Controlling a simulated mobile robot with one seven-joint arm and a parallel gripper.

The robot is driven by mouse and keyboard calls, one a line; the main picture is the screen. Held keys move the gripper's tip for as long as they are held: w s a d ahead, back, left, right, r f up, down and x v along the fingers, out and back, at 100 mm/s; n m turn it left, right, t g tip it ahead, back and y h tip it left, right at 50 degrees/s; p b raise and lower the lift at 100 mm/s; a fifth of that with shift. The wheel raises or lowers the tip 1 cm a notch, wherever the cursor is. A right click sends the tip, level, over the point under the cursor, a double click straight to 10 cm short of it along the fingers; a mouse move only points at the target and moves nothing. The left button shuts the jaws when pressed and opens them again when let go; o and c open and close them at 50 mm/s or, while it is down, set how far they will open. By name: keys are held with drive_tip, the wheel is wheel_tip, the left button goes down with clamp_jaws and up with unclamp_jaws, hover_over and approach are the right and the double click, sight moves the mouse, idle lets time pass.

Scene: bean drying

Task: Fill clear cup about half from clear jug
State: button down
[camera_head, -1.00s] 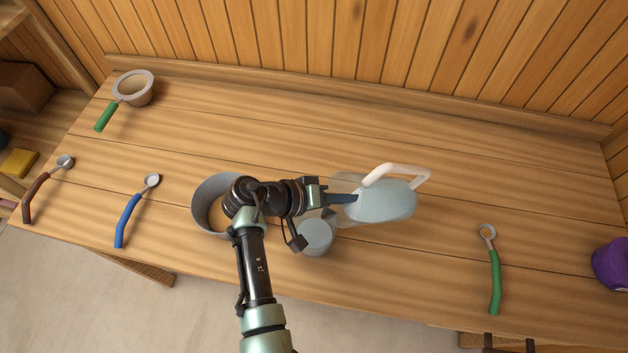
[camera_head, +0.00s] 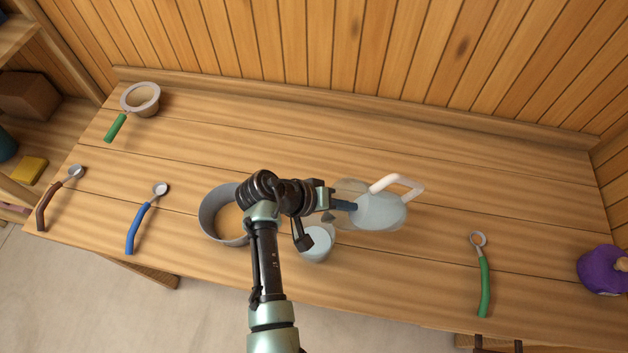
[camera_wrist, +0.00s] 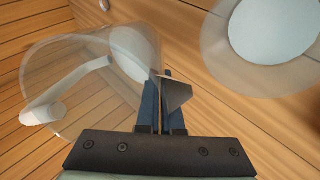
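The clear jug (camera_head: 383,213), with a white handle and pale bluish contents, is beside my gripper (camera_head: 350,208), on its right. My gripper's blue fingers also show in the wrist view (camera_wrist: 160,105), close together at the jug's clear wall (camera_wrist: 70,75), on the side away from the handle. They look shut on that wall. The jug seems tilted, and whether it touches the table is unclear. The clear cup (camera_head: 318,245) stands just below and left of the jug. It shows a pale disc of contents, also in the wrist view (camera_wrist: 272,30); its fill level is hard to judge.
Blue (camera_head: 138,228), brown (camera_head: 48,208) and green (camera_head: 485,285) handled scoops lie around. A strainer (camera_head: 142,98) is back left, a purple pouch (camera_head: 600,270) far right.

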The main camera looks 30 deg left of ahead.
drive_tip(key=shift+r+g+y, duration=0.15)
drive_tip(key=shift+g+y, duration=0.15)
drive_tip(key=shift+r, duration=0.1)
drive_tip(key=shift+r+p, duration=0.65)
drive_tip(key=shift+p, duration=0.55)
drive_tip(key=shift+s+a+r+g+y+p, duration=0.15)
drive_tip(key=shift+r+g+y+p, duration=0.5)
drive_tip(key=shift+p, duration=0.5)
drive_tip(key=shift+s+a+g+y+p, duration=0.1)
drive_tip(key=shift+g+y+p, duration=0.15)
drive_tip(key=shift+p, duration=0.25)
drive_tip(key=shift+f, duration=0.1)
